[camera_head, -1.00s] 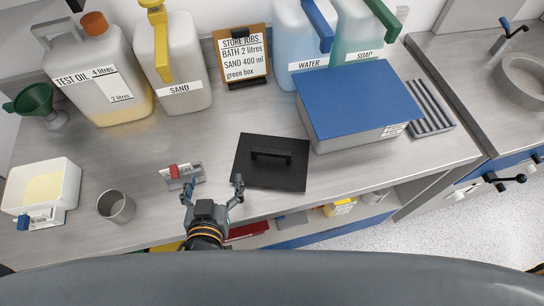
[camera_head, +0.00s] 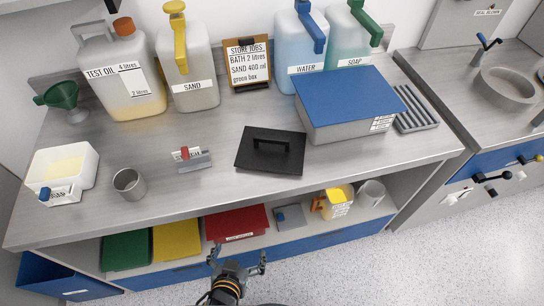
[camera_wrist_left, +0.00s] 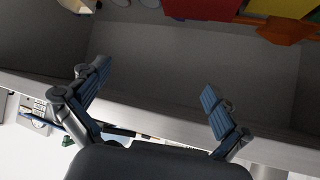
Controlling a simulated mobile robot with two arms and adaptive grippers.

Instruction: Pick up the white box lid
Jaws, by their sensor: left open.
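No lid that is itself white shows clearly. A black flat lid with a bar handle (camera_head: 271,149) lies on the counter, right of the middle. A white open box (camera_head: 86,178) with yellowish contents stands at the far left of the counter. A grey-white box with a blue top (camera_head: 350,100) stands at the back right. My left gripper (camera_head: 238,258) is open and empty, at the front of the lower shelf in the picture, apart from the black lid. Its two spread fingers also show in the left wrist view (camera_wrist_left: 156,80). My right gripper is not in view.
The counter (camera_head: 215,125) holds jugs at the back, a metal cup (camera_head: 129,184) and a small labelled stand (camera_head: 194,162). The lower shelf holds a red lid (camera_head: 236,223), yellow and green ones, and a yellow container (camera_head: 338,202). The counter between cup and black lid is mostly clear.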

